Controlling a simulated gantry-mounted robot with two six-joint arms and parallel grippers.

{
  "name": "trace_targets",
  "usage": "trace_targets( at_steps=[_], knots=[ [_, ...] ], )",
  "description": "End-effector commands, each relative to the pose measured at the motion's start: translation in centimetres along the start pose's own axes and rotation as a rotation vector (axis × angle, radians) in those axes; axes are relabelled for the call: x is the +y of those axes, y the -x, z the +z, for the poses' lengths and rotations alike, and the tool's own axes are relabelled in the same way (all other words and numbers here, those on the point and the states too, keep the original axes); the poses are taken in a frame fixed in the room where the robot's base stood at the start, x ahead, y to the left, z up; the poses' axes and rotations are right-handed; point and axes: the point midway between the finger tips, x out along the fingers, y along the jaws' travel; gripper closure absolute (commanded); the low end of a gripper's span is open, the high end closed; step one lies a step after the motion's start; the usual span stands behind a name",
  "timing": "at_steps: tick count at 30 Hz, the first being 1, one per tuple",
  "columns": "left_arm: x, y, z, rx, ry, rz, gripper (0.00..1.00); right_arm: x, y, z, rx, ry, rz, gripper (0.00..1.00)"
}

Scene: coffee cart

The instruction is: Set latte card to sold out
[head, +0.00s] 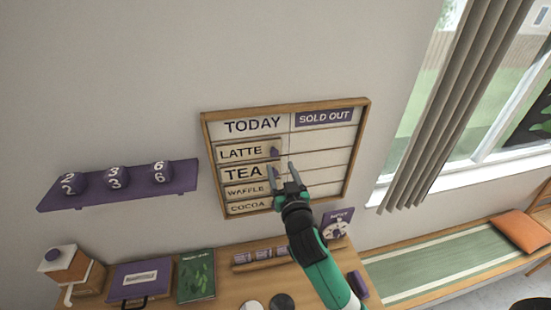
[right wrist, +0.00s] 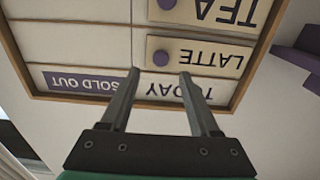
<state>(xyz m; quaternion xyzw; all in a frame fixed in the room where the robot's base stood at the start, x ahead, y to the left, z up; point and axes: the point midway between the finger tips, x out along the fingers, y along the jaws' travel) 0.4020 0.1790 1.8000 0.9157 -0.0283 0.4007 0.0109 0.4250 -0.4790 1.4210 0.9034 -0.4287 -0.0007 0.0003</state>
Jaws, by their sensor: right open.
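The latte card (head: 238,152) is a cream plate lettered LATTE with a purple knob at its right end. It sits in the top row under TODAY on the wood-framed board (head: 327,151). It shows upside down in the right wrist view (right wrist: 210,58), its knob (right wrist: 161,58) between the fingertip lines. The SOLD OUT header (head: 325,116) tops the right column, whose rows are empty. My right gripper (head: 280,166) is open and empty in front of the board, near the latte and tea knobs. Its fingers also show in the right wrist view (right wrist: 159,72). My left gripper is not in view.
The tea (head: 242,172), waffle (head: 245,190) and cocoa (head: 247,206) cards sit below the latte card. A purple shelf (head: 120,194) with numbered cups hangs to the left. A counter (head: 223,296) with a grinder, box and book stands below. A curtain (head: 450,105) hangs at right.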

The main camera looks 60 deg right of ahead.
Motion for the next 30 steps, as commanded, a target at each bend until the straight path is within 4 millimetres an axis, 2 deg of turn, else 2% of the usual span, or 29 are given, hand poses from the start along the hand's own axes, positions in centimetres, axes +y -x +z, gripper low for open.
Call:
trace_targets(
  at_steps=[3, 9, 19, 20, 27, 30],
  knots=[
    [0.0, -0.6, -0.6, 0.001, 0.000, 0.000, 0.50, 0.1, -2.8, -0.4, 0.000, 0.000, 0.002, 0.38],
    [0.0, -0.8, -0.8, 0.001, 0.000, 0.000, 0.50, 0.0, -5.6, -0.2, 0.000, 0.000, 0.000, 0.38],
    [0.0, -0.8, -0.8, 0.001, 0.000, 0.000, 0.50, 0.0, -6.2, -0.1, 0.001, -0.001, -0.001, 0.38],
    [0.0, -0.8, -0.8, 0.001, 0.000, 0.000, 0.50, 0.0, -6.2, -0.1, 0.001, -0.001, -0.001, 0.41],
    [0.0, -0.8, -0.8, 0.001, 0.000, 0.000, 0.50, 0.0, -6.2, -0.1, 0.001, -0.001, -0.001, 0.84],
    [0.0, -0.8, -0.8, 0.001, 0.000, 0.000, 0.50, -0.1, -6.2, -0.2, 0.001, -0.001, -0.001, 1.00]
  ],
)
